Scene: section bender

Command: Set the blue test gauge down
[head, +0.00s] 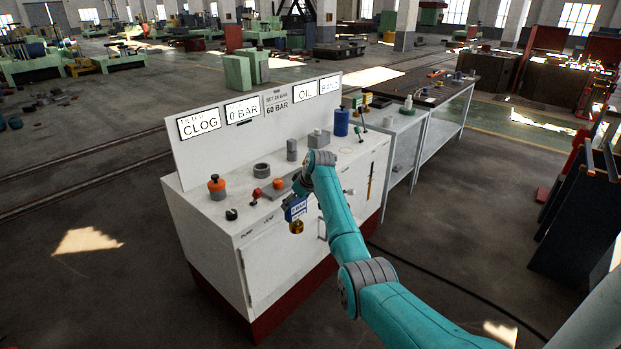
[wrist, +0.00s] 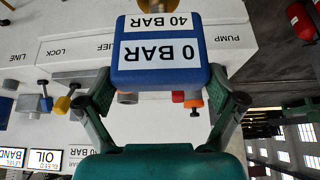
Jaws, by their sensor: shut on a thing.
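My gripper (wrist: 163,95) is shut on the blue test gauge (wrist: 160,74), with one finger on each side of it. The gauge has white labels reading "0 BAR" and "40 BAR", upside down in the wrist view. A brass fitting (wrist: 155,5) shows at its far end. In the head view the gauge (head: 296,208) hangs with the brass fitting downward, in front of the white cabinet's front edge. My arm partly covers the gripper there. How far the gauge is from the cabinet I cannot tell.
The white cabinet (head: 265,262) has a back panel with several displays. On its top stand an orange-capped item (head: 217,187), a grey ring (head: 261,170), a grey block (head: 318,139) and a blue cylinder (head: 341,122). Small knobs line the front edge. A dark-topped bench (head: 440,88) stands to the right.

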